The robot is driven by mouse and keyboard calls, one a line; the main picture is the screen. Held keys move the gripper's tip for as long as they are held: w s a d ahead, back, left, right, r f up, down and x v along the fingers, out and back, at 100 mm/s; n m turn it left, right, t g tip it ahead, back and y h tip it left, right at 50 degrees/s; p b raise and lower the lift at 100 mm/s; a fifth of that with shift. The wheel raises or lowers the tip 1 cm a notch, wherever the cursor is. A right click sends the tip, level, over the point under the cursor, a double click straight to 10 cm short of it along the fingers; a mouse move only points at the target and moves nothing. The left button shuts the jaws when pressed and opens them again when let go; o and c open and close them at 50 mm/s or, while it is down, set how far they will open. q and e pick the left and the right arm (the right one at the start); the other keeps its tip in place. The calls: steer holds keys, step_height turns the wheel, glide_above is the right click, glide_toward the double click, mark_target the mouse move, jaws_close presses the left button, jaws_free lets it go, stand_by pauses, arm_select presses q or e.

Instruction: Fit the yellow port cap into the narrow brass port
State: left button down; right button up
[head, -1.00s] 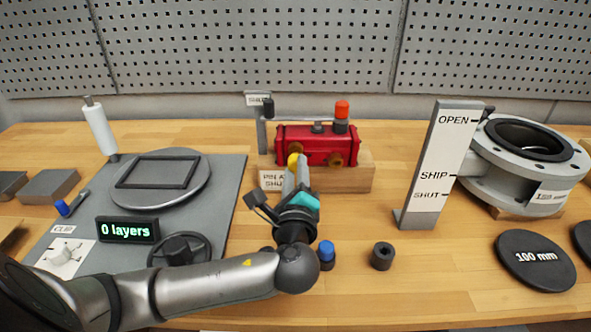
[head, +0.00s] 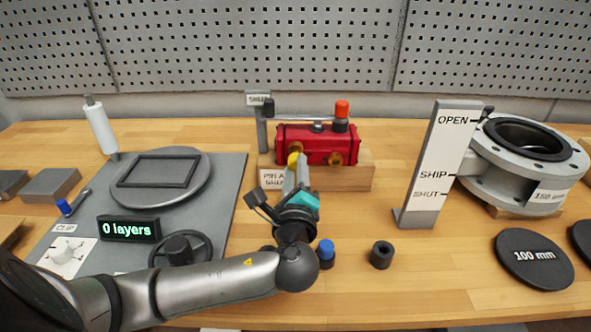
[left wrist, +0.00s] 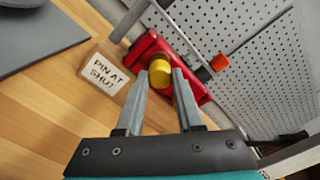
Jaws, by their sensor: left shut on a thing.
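The red valve actuator (head: 310,145) sits on a wooden block at the back middle, with two brass ports on its front face. One brass port (head: 335,158) shows clear to the right; the other (head: 304,157) is partly behind my gripper. My left gripper (head: 298,165) is shut on the yellow port cap (head: 293,159), just in front of the left port. The cap (left wrist: 160,67) shows at the fingertips (left wrist: 161,74) in the left wrist view, against the red body. I cannot tell whether the cap touches the port. My right gripper is not in view.
A "PIN AT SHUT" card (head: 272,179) stands left of the gripper. A blue-topped cap (head: 326,253) and a black ring (head: 382,254) stand in front. The OPEN/SHIP/SHUT sign (head: 438,165) and large grey valve (head: 520,165) are at right.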

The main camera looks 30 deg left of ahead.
arm_select(q)
steer(key=shift+p, duration=0.3)
steer(key=shift+x, duration=1.15)
stand_by(0.3)
steer(key=shift+c, duration=2.3)
jaws_free()
steer(key=p+v, duration=0.1)
steer(key=v, duration=1.4)
steer(key=shift+s, duration=0.2)
